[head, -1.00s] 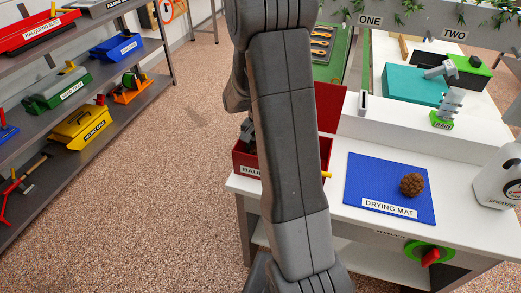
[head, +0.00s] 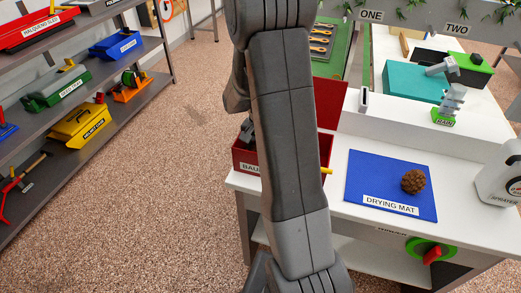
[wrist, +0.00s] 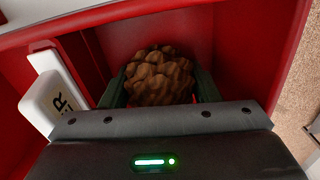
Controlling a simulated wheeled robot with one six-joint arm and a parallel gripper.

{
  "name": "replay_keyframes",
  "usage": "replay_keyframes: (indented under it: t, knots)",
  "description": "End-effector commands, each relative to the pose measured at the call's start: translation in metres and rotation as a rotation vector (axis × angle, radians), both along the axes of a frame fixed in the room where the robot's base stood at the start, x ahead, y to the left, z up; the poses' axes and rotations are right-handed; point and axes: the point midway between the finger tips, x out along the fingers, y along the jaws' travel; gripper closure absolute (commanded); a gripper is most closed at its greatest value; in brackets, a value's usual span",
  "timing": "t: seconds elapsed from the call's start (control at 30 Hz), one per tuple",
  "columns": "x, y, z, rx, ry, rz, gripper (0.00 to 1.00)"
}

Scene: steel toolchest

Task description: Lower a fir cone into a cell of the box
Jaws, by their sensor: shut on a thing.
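My gripper (wrist: 160,92) is shut on a brown fir cone (wrist: 160,70), with a dark green finger on each side of it. In the wrist view the cone is between the red walls of the box (wrist: 262,50). Whether it touches the cell's floor I cannot tell. In the head view the red box (head: 242,160) stands at the bench's left end, mostly hidden behind my arm. My gripper and the held cone are hidden there. A second fir cone (head: 413,182) lies on the blue drying mat (head: 370,175).
A white block with dark lettering (wrist: 50,102) is close to my gripper's left in the wrist view. A white sprayer bottle (head: 502,175) stands at the bench's right. A teal box (head: 410,82) is behind. Shelves with tools (head: 90,90) are at left.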

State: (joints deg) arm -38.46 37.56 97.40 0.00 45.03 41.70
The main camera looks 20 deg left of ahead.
Motion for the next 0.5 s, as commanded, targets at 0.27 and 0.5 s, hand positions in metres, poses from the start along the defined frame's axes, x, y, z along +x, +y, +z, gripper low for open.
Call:
replay_keyframes:
  t: [0.27,0.5]
  knots:
    - [-0.0001,-0.0001,-0.0013,0.0,0.0,0.0,0.66]
    - [0.0,-0.0001,-0.0013,0.0,0.0,0.0,0.19]
